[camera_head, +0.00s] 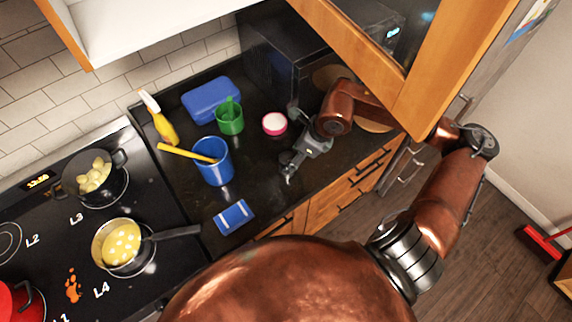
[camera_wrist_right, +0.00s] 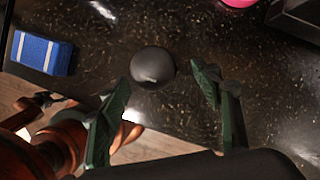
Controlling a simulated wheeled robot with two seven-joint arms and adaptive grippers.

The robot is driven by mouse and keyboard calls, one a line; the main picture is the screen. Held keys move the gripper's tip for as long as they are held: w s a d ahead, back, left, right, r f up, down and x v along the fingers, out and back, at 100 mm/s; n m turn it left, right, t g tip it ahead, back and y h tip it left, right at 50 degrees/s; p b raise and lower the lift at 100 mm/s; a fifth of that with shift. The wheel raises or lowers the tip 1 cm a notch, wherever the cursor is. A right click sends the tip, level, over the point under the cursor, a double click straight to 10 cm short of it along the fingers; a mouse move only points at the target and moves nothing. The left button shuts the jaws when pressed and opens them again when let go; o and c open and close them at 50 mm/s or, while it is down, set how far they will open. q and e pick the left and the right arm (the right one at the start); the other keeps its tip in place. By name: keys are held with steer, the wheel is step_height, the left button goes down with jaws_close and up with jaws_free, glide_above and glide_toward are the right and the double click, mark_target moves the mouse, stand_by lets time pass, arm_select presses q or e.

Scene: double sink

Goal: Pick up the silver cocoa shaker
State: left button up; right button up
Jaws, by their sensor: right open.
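The silver cocoa shaker (camera_wrist_right: 153,66) shows in the right wrist view as a round, dark grey top on the black counter. My right gripper (camera_wrist_right: 163,82) is open, with its two green-grey fingers apart. The shaker shows between and just beyond the fingertips, and I see no clear contact. In the head view my right gripper (camera_head: 289,171) is over the counter near its front edge. My left gripper is not in view.
A blue-and-white packet (camera_head: 234,216) lies near the counter's front edge. A blue cup (camera_head: 214,166) with a yellow utensil, a green cup (camera_head: 230,120) and a pink-rimmed round container (camera_head: 274,123) stand left of the right gripper. A stove (camera_head: 60,235) with pans is further left.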

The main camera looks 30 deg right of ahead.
steer(key=x, duration=0.3)
steer(key=shift+a+f, duration=0.3)
steer(key=shift+a, duration=0.05)
steer(key=shift+w+f, duration=0.2)
steer(key=shift+f, duration=0.15)
steer(key=shift+a, duration=0.1)
steer(key=c, duration=1.3)
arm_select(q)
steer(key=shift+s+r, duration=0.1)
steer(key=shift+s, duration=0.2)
